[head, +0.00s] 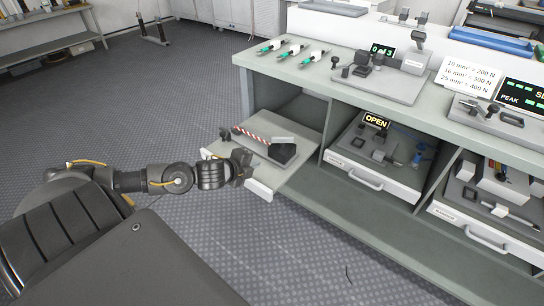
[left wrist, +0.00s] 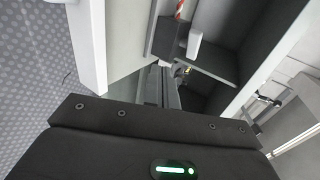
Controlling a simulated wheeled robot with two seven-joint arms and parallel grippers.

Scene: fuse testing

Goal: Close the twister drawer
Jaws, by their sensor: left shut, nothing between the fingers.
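The left drawer (head: 299,174) of the bench is pulled out, with a grey device plate on it that carries a red-and-white striped bar (head: 252,136) and a black block (head: 283,153). I take it to be the twister drawer, though no label on it can be read. Its white front (head: 258,190) stands out past the bench. My left gripper (head: 245,164) is shut and empty at the outer front edge of this drawer; I cannot tell whether it touches. The shut fingers (left wrist: 160,86) also show in the left wrist view, with the striped bar (left wrist: 179,9) beyond. My right gripper is not in view.
The middle drawer (head: 349,161) has an OPEN sign (head: 376,121) above its devices. A right drawer (head: 470,220) holds more devices. The bench top (head: 300,70) carries green-tipped tools and test devices. The floor in front of the bench is clear.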

